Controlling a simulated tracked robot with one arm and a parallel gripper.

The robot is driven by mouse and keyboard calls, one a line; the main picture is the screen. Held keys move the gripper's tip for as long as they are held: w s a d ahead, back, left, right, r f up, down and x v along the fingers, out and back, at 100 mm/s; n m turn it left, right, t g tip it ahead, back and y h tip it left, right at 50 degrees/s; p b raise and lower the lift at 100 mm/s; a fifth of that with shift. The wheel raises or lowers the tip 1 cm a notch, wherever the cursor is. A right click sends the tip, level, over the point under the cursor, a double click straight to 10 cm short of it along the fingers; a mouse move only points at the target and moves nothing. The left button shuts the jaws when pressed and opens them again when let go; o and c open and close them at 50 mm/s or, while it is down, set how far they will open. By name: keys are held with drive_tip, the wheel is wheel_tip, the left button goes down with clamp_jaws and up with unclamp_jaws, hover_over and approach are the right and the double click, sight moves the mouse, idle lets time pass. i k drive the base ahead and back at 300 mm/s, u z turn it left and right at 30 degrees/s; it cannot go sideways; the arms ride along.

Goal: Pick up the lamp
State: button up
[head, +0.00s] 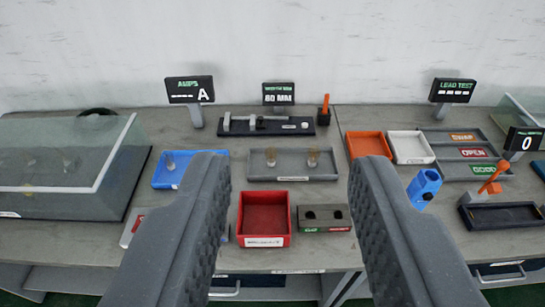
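No lamp can be made out for certain. Two small amber, glassy pieces stand in a grey tray (290,178) at the middle of the bench: a left one (270,156) and a right one (313,157). A similar small clear piece (170,162) stands in a blue tray (200,155) to the left, partly hidden by my left finger. My gripper (292,180) is open and empty, its two dark ridged fingers wide apart in the foreground. The grey tray shows between the fingertips, farther off.
A red bin (264,204) and a dark go/reject block (324,212) sit at the front. A caliper stand (265,124) and displays stand behind. A clear-covered case (60,165) is left. Orange (367,143) and white (410,147) bins and a blue holder (424,186) are right.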

sight(271, 152)
drive_tip(key=z, duration=1.1)
drive_tip(key=i, duration=1.4)
drive_tip(key=u, duration=0.75)
